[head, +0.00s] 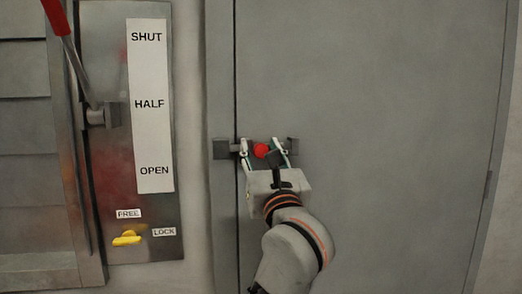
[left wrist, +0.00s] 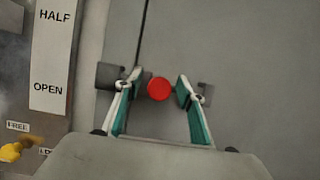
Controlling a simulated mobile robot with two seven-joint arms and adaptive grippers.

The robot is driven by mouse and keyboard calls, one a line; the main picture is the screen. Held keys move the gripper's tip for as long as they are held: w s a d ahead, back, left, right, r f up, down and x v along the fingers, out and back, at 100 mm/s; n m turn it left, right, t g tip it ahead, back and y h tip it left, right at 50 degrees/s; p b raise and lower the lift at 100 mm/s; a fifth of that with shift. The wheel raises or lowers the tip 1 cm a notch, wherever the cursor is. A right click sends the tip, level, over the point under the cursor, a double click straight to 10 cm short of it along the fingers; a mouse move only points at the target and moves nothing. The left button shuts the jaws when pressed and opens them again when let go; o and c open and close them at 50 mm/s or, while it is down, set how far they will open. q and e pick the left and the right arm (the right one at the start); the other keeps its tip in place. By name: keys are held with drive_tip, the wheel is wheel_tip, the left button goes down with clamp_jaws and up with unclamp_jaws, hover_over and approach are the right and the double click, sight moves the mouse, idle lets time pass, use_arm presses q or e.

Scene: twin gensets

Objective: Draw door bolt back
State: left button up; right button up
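The grey door (head: 390,120) appears closed against its frame. Its bolt has a round red knob (head: 261,150), also in the left wrist view (left wrist: 159,88). A grey block on the frame (head: 221,149) stands left of the door seam, and a grey bracket (head: 293,146) sits on the door to the right. A short piece of bar (head: 236,148) shows at the block, across the seam. My left gripper (head: 265,149) is open, one finger on each side of the knob. The left wrist view shows small gaps between fingertips and knob. The fingers hide parts of the bolt. My right gripper is not in view.
Left of the door is a panel with a SHUT, HALF, OPEN scale (head: 151,75) and a red-handled lever (head: 76,50). Below is a yellow knob (head: 127,238) near FREE and LOCK labels. The door face right of the bolt is clear.

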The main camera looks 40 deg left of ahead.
use_arm(q)
clamp_jaws()
drive_tip(key=shift+w+d, duration=0.2)
drive_tip(key=shift+d, duration=0.05)
drive_tip(key=w+d, duration=0.3)
drive_tip(key=w, duration=0.1)
drive_tip(key=shift+d, duration=0.15)
drive_tip(key=shift+c, duration=0.3)
unclamp_jaws()
drive_tip(key=shift+o, duration=0.3)
drive_tip(key=shift+w+d, duration=0.1)
drive_tip(key=shift+d, duration=0.05)
